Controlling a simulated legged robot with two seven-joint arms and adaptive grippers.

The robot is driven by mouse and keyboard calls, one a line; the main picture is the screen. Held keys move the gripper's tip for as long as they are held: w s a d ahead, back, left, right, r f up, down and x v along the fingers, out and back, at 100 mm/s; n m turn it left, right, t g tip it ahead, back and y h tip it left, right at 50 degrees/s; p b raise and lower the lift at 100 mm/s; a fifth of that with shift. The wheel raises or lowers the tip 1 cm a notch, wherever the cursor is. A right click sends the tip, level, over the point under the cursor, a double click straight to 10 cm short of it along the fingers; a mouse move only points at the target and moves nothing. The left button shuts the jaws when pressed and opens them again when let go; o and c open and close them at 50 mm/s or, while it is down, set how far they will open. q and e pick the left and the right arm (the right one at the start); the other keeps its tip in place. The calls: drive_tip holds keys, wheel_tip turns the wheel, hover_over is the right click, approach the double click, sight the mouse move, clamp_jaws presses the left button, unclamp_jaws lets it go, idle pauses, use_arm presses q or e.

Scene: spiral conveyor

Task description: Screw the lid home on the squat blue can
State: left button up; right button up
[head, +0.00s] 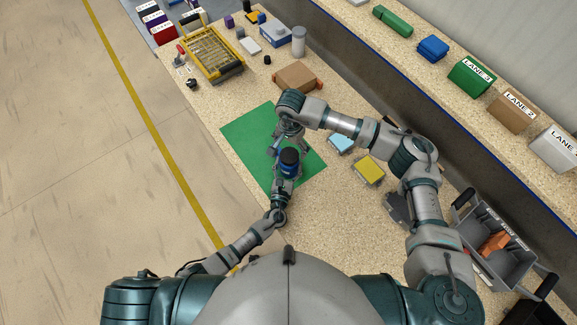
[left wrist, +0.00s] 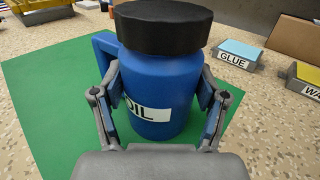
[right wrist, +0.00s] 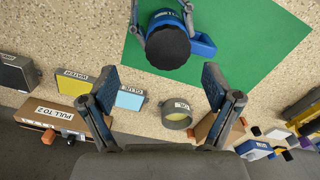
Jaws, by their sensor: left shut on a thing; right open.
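The squat blue can (left wrist: 155,90) with an "OIL" label and a side handle stands upright on the green mat (head: 248,132). Its black lid (left wrist: 163,28) sits on top and looks level; I cannot tell how tightly it is seated. My left gripper (left wrist: 160,88) is shut around the can's body from the near side, one finger on each flank. My right gripper (right wrist: 158,78) is open and empty. In the right wrist view the lid (right wrist: 168,47) shows beyond its fingertips, apart from them. In the head view the can (head: 288,170) is partly hidden by the grippers.
A blue "GLUE" box (head: 341,143) and a yellow-topped box (head: 369,170) stand right of the mat. A brown carton (head: 297,78) is behind it. A yellow rack (head: 212,52) is at the back left. A grey bin (head: 495,250) is at the right.

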sight(289, 154)
use_arm(q)
drive_tip(key=shift+d, duration=0.2)
clamp_jaws()
use_arm(e)
drive_tip(key=shift+d, duration=0.2)
use_arm(q)
drive_tip(key=shift+d, duration=0.2)
use_arm(e)
drive_tip(key=shift+w+d+n, duration=0.1)
drive_tip(key=shift+w+n, duration=0.1)
drive_tip(key=shift+n, duration=0.2)
use_arm(q)
drive_tip(key=shift+d, duration=0.25)
use_arm(e)
drive_tip(key=shift+w+n, duration=0.45)
drive_tip(key=shift+n, duration=0.75)
drive_tip(key=shift+w+n, duration=0.15)
drive_tip(key=shift+n, duration=0.25)
use_arm(q)
drive_tip(key=shift+a, duration=0.1)
use_arm(e)
drive_tip(key=shift+a, duration=0.25)
use_arm(q)
drive_tip(key=shift+a, duration=0.45)
use_arm(e)
drive_tip(key=shift+a+f, duration=0.1)
drive_tip(key=shift+a, duration=0.4)
